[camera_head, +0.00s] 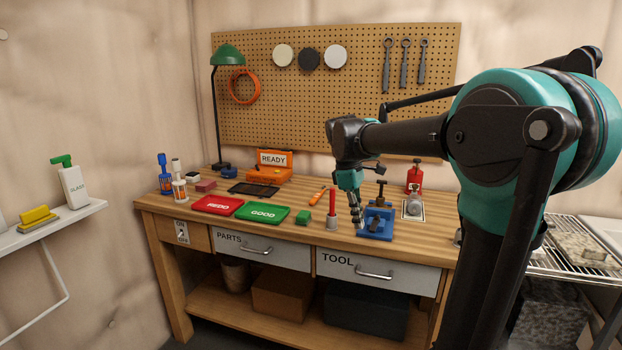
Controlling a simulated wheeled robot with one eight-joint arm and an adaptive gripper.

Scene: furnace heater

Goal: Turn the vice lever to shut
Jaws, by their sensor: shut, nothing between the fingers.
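The vice is a blue block (374,225) with dark metal parts, standing on the wooden workbench near its front edge. A dark upright piece with a knob (381,188) rises at its back; I cannot tell for certain whether this is the vice lever. My gripper (359,226) points down at the left side of the vice, with its fingers together and nothing visible in them. The fingertips are close to the blue body; I cannot tell whether they touch it. My gripper and wrist hide part of the vice's left side.
A white holder with a red stick (332,219) stands just left of my gripper. Green (263,212) and red (218,205) trays lie farther left. The pegboard (300,110) rises behind.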

